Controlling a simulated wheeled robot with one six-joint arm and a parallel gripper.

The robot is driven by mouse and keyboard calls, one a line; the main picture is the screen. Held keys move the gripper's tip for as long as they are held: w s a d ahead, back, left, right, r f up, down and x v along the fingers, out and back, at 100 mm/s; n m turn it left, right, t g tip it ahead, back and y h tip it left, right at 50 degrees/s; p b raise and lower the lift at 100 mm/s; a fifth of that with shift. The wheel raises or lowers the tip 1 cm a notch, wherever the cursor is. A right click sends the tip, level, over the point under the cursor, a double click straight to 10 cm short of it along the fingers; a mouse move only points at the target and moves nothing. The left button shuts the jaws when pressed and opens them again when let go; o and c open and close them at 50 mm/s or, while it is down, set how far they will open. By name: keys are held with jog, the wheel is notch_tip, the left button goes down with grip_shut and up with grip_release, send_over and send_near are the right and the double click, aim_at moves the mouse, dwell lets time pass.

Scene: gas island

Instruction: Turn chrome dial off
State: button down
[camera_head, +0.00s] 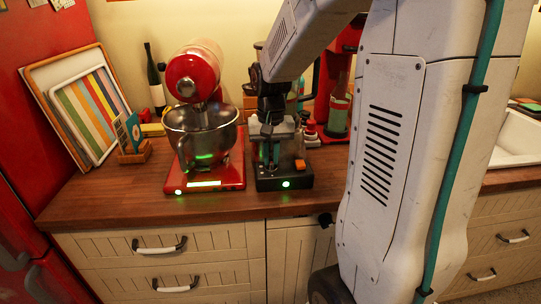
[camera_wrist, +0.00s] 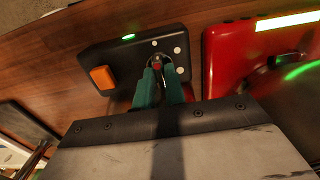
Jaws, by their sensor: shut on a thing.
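The chrome dial (camera_wrist: 157,61) is small and sits on top of a black appliance base (camera_wrist: 105,52), with white dots beside it in the wrist view. My gripper (camera_wrist: 158,72) points down over the base, its green fingers shut on the dial and covering most of it. In the head view my gripper (camera_head: 269,160) stands over the same black base (camera_head: 273,183). There the dial is too small and hidden to make out. The base has a lit green light (camera_head: 286,184) and an orange switch (camera_wrist: 103,77).
A red stand mixer (camera_head: 206,178) with a metal bowl (camera_head: 200,138) stands close on the left, its green display lit. A red machine (camera_head: 340,75) stands behind on the right. The wooden counter (camera_head: 120,200) is clear in front of the mixer.

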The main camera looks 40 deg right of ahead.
aim_at(270, 159)
jog(key=shift+w+r, duration=0.1)
dwell(0.3)
jog(key=c, duration=1.5)
grip_release()
jog(key=shift+o, duration=0.2)
notch_tip(270, 159, up, 8)
jog(key=shift+f, duration=0.15)
